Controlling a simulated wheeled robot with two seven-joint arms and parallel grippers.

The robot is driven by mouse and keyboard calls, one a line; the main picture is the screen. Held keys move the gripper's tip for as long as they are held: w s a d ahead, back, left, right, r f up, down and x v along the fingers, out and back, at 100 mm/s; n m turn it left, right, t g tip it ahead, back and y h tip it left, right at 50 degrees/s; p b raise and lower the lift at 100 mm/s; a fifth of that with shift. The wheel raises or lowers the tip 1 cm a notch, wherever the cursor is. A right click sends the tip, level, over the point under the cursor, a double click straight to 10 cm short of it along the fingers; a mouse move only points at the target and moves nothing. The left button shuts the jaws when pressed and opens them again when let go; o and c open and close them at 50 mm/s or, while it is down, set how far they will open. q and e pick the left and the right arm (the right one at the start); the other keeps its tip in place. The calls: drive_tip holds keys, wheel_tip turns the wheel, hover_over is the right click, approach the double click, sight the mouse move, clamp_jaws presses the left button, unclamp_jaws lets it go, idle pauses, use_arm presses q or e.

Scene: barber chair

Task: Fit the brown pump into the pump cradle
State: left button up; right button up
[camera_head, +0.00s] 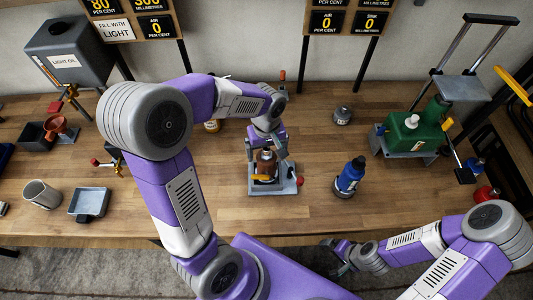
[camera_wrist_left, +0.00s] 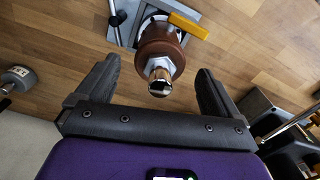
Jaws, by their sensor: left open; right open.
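The brown pump (camera_head: 266,160), with a silver top, stands upright in the grey pump cradle (camera_head: 286,186) at mid-table. In the left wrist view the pump (camera_wrist_left: 176,48) shows from above, with the grey cradle (camera_wrist_left: 125,25) under it and a yellow lever (camera_wrist_left: 188,26) beside it. My left gripper (camera_head: 264,148) is open above the pump. Its fingers (camera_wrist_left: 158,68) lie on either side of the pump's top with gaps showing. How deep the pump sits is hidden. My right gripper (camera_head: 338,256) is open and empty below the table's front edge.
A blue bottle (camera_head: 349,178) stands right of the cradle, and a green container (camera_head: 412,133) further right. A grey tray (camera_head: 89,203) and a cup (camera_head: 41,194) are at left. The wood between tray and cradle is clear.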

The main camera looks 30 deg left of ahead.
use_arm(q)
wheel_tip(320, 180, up, 4)
drive_tip(key=shift+r, duration=0.1)
idle(0.6)
